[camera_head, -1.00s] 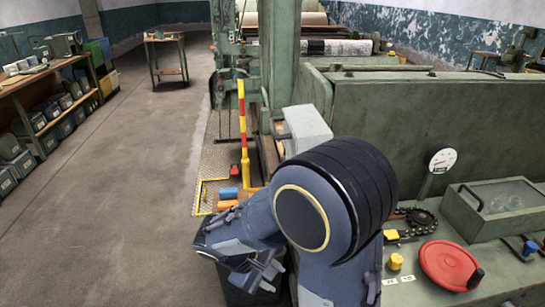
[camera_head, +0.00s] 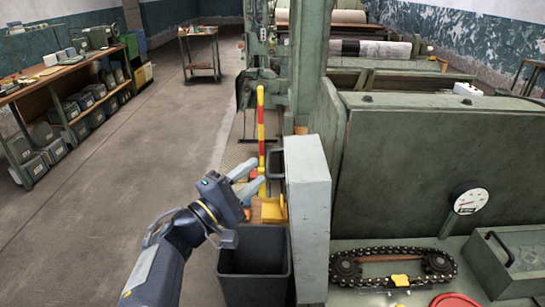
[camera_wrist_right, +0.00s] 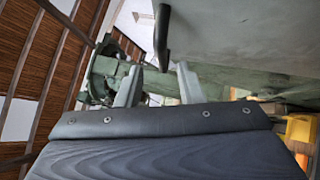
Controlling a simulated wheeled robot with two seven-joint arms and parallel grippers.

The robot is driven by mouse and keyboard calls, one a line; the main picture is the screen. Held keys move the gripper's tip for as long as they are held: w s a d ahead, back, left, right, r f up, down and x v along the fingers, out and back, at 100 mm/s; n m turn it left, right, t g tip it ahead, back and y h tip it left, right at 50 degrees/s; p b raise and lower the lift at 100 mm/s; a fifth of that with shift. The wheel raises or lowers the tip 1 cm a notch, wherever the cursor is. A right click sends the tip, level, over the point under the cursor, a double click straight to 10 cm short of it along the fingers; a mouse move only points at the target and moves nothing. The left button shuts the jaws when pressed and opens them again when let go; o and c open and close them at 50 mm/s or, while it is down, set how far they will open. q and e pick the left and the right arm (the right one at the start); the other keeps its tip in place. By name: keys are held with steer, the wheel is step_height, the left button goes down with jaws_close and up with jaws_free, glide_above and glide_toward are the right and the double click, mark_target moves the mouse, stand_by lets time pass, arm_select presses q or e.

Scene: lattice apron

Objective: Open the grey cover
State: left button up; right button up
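The grey cover (camera_head: 312,225) is a pale upright panel left of the green machine, seen nearly edge-on. A dark handle (camera_head: 277,164) sticks out from its left side. In the right wrist view the cover (camera_wrist_right: 240,40) fills the upper right, with the dark handle (camera_wrist_right: 162,35) in front. My right gripper (camera_head: 259,171) is open just left of the handle. In the wrist view the two pale fingers of my right gripper (camera_wrist_right: 159,66) stand apart, with the handle's near end between them; contact cannot be told. My left gripper is out of view.
A dark open bin (camera_head: 254,265) stands below my right gripper. A red and yellow post (camera_head: 261,135) rises behind it. A chain (camera_head: 392,268) and a gauge (camera_head: 468,198) are on the machine at right.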

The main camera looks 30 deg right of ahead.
mark_target(269, 160)
steer(key=p+x, duration=0.1)
steer(key=x, duration=0.4)
steer(key=shift+d+f, duration=0.15)
steer(key=shift+d, duration=0.05)
jaws_close()
